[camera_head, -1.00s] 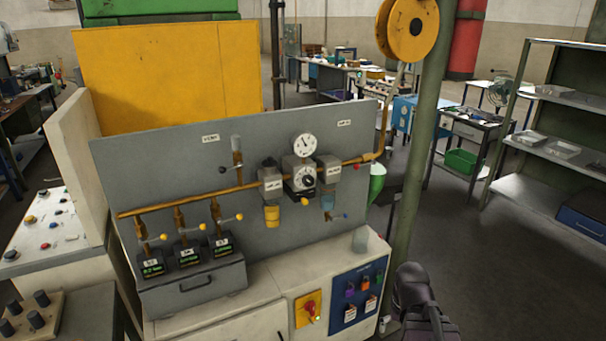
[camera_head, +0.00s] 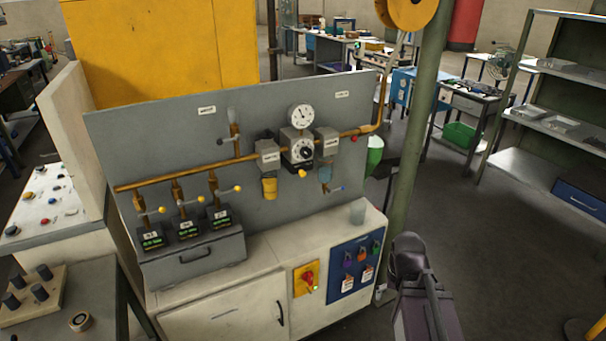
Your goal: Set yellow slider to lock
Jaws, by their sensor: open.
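A grey panel (camera_head: 130,150) carries a brass pipe (camera_head: 225,180), a round gauge (camera_head: 301,116) and a dial unit (camera_head: 299,149). A small yellow knob (camera_head: 302,174) sits just under the dial unit. Several thin levers with yellow ball ends, such as the yellow-tipped lever (camera_head: 230,189), stand on the pipe's lower branches. I cannot tell which yellow part is the slider, and no lock mark is readable. Part of my arm shows at the bottom right of the panel, apart from it. My gripper's fingers are not seen.
Below the panel is a white cabinet (camera_head: 230,317) with a yellow plate bearing a red switch (camera_head: 308,279) and a blue board (camera_head: 355,268) with coloured padlocks. A green post (camera_head: 412,150) rises at the right. Open floor lies beyond it.

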